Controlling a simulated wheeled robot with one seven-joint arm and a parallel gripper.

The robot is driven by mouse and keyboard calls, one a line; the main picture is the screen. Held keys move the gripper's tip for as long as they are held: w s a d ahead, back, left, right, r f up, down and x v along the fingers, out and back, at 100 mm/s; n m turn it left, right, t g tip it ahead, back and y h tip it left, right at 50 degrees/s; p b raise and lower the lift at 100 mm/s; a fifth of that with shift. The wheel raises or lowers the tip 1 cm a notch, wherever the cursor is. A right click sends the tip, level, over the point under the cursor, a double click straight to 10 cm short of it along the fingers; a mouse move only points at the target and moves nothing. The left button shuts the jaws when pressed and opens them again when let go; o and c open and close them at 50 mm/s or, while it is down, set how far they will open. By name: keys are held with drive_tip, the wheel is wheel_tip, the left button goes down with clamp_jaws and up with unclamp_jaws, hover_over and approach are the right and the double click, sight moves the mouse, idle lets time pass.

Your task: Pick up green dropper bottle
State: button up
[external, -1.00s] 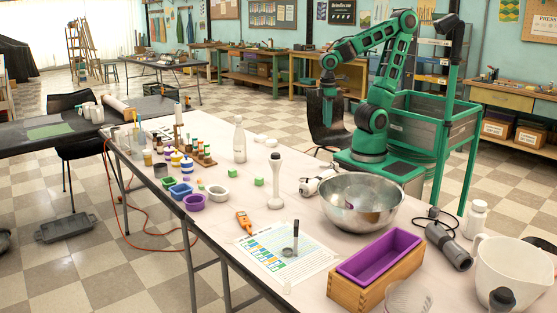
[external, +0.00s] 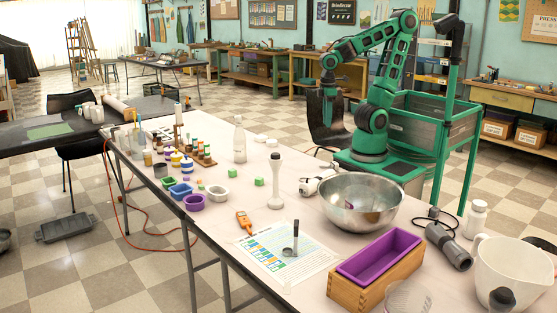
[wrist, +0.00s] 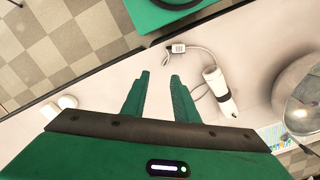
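Several small dropper bottles with coloured caps stand in and around a wooden rack (external: 201,158) on the left part of the long table in the external view. Some caps look green, but the bottles are too small to tell for sure which is the green dropper bottle. The wrist view shows none of them. My gripper (external: 328,112) is raised beyond the table's far edge, well to the right of the rack. In the wrist view, my gripper (wrist: 159,76) has its two fingers apart with nothing between them.
A white hand blender (wrist: 218,90) with a cable lies below my gripper.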

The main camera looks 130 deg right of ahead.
wheel_tip(320, 180, up, 6)
drive_tip(key=s, duration=0.1)
drive_tip(key=w+d+r+m, duration=0.1)
drive_tip(key=w+d+m, duration=0.25)
drive_tip(key=w, duration=0.75)
drive_tip(key=w+d+f+m+t+y, duration=0.25)
drive_tip(key=w+d+m, duration=0.35)
drive_tip(key=w, duration=0.6)
drive_tip(key=w+d+f+m+t+y, duration=0.1)
drive_tip(key=w+d+f+m, duration=0.25)
drive_tip(key=w+d, duration=0.7)
drive_tip(key=w+d+r+m+t+y, duration=0.2)
drive_tip(key=d+m+t, duration=0.25)
drive_tip(key=d, duration=0.55)
drive_tip(key=w+d+r+m+t+y, duration=0.1)
drive_tip(key=d+r+m+t, duration=0.1)
drive_tip(key=d+m+t, duration=0.5)
drive_tip(key=g, duration=0.3)
approach(206, 153)
drive_tip(key=w, duration=0.2)
drive_tip(key=shift+a+f+n, duration=0.25)
drive_tip(key=shift+a+n, duration=0.2)
drive_tip(key=shift+a, duration=0.05)
drive_tip(key=x, duration=0.5)
drive_tip(key=shift+f+x, duration=0.2)
drive_tip(key=shift+x, duration=2.4)
drive_tip(key=shift+d, duration=0.15)
clamp_jaws()
